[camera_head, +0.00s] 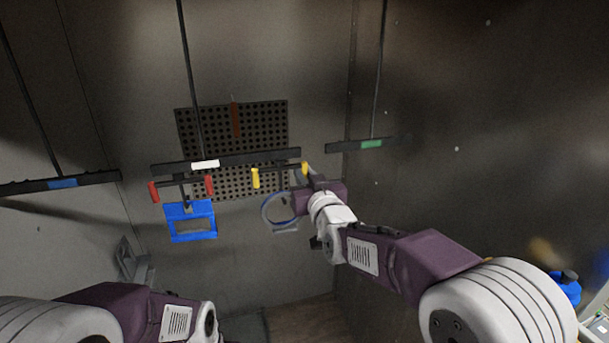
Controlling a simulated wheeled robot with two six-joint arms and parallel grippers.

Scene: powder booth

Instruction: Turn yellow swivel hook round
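The yellow swivel hook is a dark crosspiece with a yellow grip (255,178) at its left end and another yellow grip (305,168) at its right end. It hangs under the right half of a dark bar with a white label (205,164). A blue-grey ring-shaped part (266,212) shows below it, partly hidden by my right gripper. My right gripper (309,174) is at the right yellow grip, touching or very close to it. Whether its fingers are closed is too small to tell. My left arm is low at the left; its gripper is out of view.
A red-ended hook (209,185) with a blue rectangular frame (174,224) hangs left on the same bar. Bars with blue (63,183) and green (371,144) labels hang to either side. A perforated panel (265,118) is behind. A blue container (566,290) stands far right.

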